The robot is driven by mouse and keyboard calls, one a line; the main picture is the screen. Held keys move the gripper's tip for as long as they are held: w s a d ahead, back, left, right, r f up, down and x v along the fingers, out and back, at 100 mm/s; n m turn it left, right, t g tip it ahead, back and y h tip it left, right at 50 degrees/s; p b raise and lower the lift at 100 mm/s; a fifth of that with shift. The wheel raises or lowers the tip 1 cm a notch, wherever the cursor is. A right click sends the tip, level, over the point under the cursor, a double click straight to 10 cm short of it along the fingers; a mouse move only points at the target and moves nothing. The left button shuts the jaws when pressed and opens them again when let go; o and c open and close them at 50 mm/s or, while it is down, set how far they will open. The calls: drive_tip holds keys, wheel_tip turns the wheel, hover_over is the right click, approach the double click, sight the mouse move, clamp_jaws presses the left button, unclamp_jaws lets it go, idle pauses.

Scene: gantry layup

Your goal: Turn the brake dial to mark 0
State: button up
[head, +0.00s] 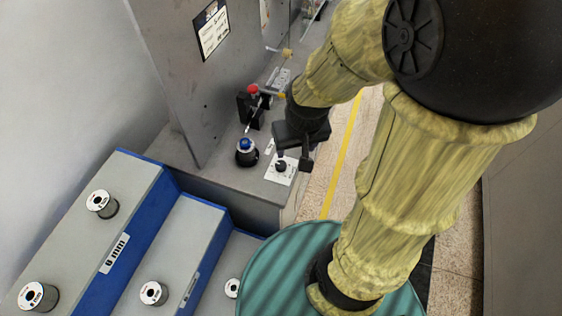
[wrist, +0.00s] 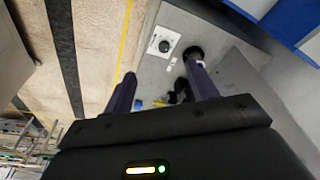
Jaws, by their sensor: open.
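The brake dial (head: 281,166) is a small dark round knob on a white marked plate (head: 274,177), near the front corner of a grey bench top. In the wrist view the dial (wrist: 165,46) also shows on its plate, beyond and between the fingertips. The marks are too small to read. My gripper (head: 292,161) is open and empty, close to the dial in the head view. In the wrist view my gripper (wrist: 160,68) has its two dark fingers wide apart, with nothing between their tips. I cannot tell whether a finger touches the dial.
A blue-topped black knob (head: 246,146) and a red-tipped lever (head: 253,90) stand left of the dial. A grey upright panel (head: 185,75) rises behind. Grey-blue steps with spools (head: 102,203) lie at lower left. Floor with a yellow line (head: 343,150) is clear.

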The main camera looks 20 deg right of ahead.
sight(280, 164)
drive_tip(key=w+f+m+g+b, duration=0.2)
drive_tip(key=w+f+m+b, duration=0.7)
drive_tip(key=w, duration=0.5)
drive_tip(key=shift+f+g, duration=0.3)
drive_tip(key=shift+f, duration=0.15)
drive_tip(key=shift+d+f, duration=0.1)
wheel_tip(280, 164, down, 17)
drive_tip(key=shift+f+p, duration=0.15)
drive_tip(key=shift+p, duration=0.2)
drive_tip(key=shift+c, duration=0.4)
drive_tip(key=c, duration=0.9)
